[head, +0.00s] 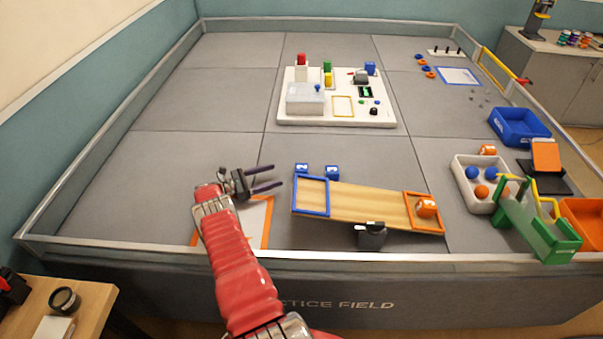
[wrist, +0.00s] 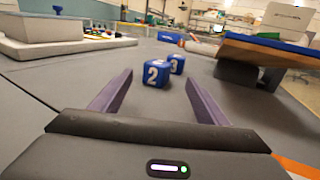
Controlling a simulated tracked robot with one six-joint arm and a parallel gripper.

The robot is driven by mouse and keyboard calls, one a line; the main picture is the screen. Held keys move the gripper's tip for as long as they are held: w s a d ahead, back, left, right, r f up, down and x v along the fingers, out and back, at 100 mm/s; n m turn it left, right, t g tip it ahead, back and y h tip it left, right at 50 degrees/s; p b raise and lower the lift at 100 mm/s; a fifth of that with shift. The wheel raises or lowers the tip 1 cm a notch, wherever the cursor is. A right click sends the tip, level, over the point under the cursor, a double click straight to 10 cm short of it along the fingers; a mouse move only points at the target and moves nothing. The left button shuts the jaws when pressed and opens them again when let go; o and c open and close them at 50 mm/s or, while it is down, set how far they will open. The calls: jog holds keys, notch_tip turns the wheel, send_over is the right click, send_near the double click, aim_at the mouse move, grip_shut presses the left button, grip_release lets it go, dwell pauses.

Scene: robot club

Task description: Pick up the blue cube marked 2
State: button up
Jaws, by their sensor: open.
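The blue cube marked 2 (wrist: 156,74) sits on the grey field floor ahead of my gripper in the wrist view, lying between the lines of the two fingers. In the head view it is the left of two blue cubes (head: 302,169), behind the blue-framed end of the board. My gripper (head: 277,176) is open and empty, low over the floor, with its fingers pointing right toward this cube and a short gap before it. A second blue cube, marked 3 (wrist: 177,64), stands just behind and to the right; it also shows in the head view (head: 332,172).
A tilted wooden board (head: 370,204) with blue and orange end frames lies close in front of the cubes, on a dark support (head: 371,236). An orange cube (head: 426,207) sits on its right end. A white equipment panel (head: 337,118) stands farther back. Floor left of my gripper is clear.

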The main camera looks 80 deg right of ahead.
send_near(302, 167)
jog(key=x, duration=0.4)
jog(key=shift+s+d, duration=0.1)
jog(key=shift+s, duration=0.25)
jog(key=shift+s, duration=0.1)
jog(key=shift+x, duration=2.55)
jog(key=shift+d+f, duration=0.1)
jog(key=shift+d, duration=0.05)
jog(key=shift+c, duration=0.3)
jog(key=c, duration=0.8)
jog(key=shift+c, duration=0.2)
